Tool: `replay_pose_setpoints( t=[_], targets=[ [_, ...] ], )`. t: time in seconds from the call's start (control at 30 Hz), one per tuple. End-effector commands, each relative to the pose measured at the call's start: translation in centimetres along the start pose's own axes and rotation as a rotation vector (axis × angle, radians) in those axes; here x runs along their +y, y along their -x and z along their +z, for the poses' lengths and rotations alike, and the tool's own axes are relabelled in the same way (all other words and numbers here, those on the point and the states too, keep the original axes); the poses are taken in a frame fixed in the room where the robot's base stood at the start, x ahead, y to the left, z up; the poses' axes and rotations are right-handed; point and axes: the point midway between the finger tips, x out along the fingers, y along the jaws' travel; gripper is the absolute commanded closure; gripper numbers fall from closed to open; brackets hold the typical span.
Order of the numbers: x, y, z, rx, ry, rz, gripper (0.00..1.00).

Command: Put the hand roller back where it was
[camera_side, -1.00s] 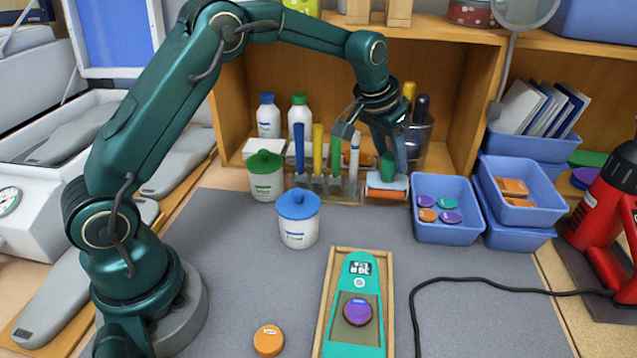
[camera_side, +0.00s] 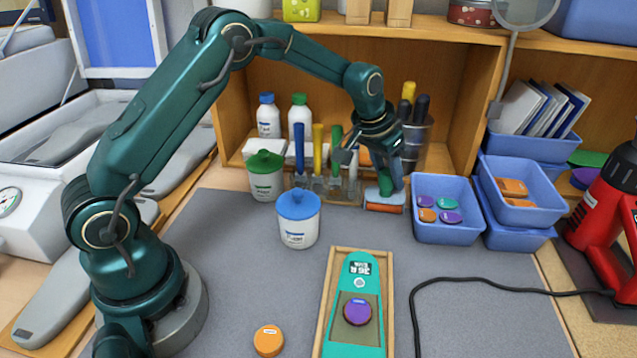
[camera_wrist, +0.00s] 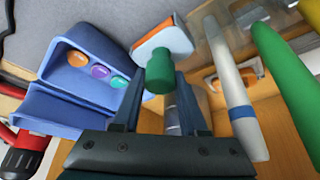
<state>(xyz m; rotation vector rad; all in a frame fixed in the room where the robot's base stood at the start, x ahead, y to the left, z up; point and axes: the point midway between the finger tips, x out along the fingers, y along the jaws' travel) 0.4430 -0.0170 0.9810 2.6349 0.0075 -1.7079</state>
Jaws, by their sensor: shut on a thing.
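The hand roller has an orange cylinder, a pale frame and a short green handle. In the side view the hand roller (camera_side: 384,203) is at the right end of the clear tool rack, just left of the blue bin with discs. My gripper (camera_side: 386,182) is above it, shut on the green handle. In the wrist view the hand roller (camera_wrist: 163,43) lies beyond my gripper (camera_wrist: 160,85), its green handle between the fingers. I cannot tell whether the roller touches the mat.
The clear rack (camera_side: 327,187) holds blue, yellow and green tools and a white pen close to my gripper. The blue bin (camera_side: 446,232) stands at the right. White jars (camera_side: 298,228) stand at the left. The grey mat (camera_side: 450,310) has bare room in front.

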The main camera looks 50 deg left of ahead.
Motion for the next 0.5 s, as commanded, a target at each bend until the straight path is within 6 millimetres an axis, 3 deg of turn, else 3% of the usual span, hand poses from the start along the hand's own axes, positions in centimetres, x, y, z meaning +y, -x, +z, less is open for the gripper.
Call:
replay_pose_setpoints(
  t=[0.07, 0.1, 0.13, 0.17, 0.5],
  targets=[
    [0.33, -0.48, 0.78, -0.025, -0.003, 0.005, 1.00],
    [0.33, -0.54, 0.88, -0.029, -0.003, 0.005, 0.43],
    [0.32, -0.53, 0.87, -0.029, -0.003, 0.005, 0.31],
    [0.31, -0.51, 0.84, -0.028, -0.003, 0.005, 0.28],
    [0.20, -0.13, 0.46, -0.019, -0.002, 0.003, 0.28]
  ],
)
